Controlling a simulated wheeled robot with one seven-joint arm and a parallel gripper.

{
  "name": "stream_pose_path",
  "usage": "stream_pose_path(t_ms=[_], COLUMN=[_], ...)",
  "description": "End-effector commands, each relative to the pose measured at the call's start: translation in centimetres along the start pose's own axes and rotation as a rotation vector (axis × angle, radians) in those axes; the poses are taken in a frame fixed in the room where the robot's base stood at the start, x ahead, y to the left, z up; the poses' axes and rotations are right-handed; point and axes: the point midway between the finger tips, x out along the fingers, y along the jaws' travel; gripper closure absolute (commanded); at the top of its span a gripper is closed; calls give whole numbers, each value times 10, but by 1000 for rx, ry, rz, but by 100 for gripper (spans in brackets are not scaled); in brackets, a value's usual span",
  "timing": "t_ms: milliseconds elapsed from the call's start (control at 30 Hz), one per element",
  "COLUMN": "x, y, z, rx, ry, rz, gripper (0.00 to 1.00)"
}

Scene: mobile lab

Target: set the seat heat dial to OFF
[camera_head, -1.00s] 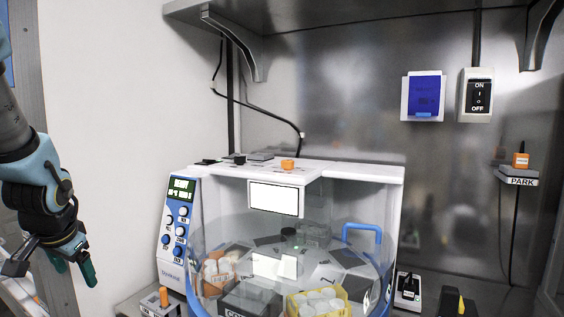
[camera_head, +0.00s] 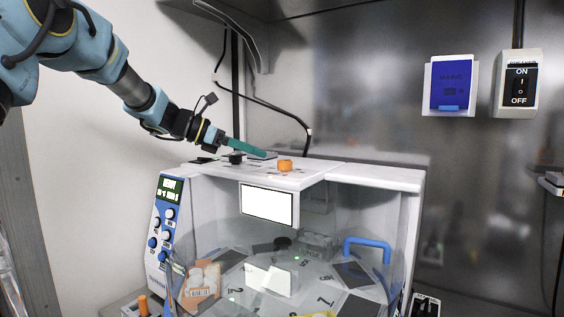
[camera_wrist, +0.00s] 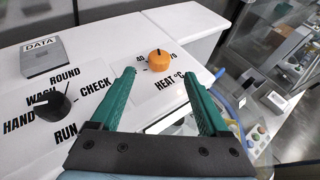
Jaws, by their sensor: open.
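The orange heat dial (camera_head: 285,165) sits on the white top of the machine (camera_head: 340,174). In the wrist view the orange dial (camera_wrist: 159,62) has a dark pointer line, with "HEAT °C" printed below it and partly hidden numbers around it. No OFF mark can be read there. My gripper (camera_head: 264,154) is above the machine top, left of the orange dial. In the wrist view its two green fingers (camera_wrist: 160,75) are apart and empty, with the dial ahead, framed between their tips. I cannot see any contact.
A black dial (camera_wrist: 52,104) with words around it stands left of my gripper, beside a grey DATA box (camera_wrist: 43,57). A clear cover with a blue handle (camera_head: 367,246) is below. An ON/OFF switch (camera_head: 519,85) and a blue-fronted box (camera_head: 451,83) are on the wall.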

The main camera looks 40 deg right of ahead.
Motion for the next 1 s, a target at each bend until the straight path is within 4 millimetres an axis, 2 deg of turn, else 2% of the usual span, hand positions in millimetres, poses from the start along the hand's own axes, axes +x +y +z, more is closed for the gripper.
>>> stream_pose_path(t_ms=[400,533,700,967,1000], x=[72,88,99,100,100], y=[0,0,1,1,1], z=[3,2,1,0,0], rx=[-9,-7,-7,-8,-8], ry=[-1,-1,-1,-1,-1], rz=[0,1,3,4,4], gripper=[21,21,21,21,23])
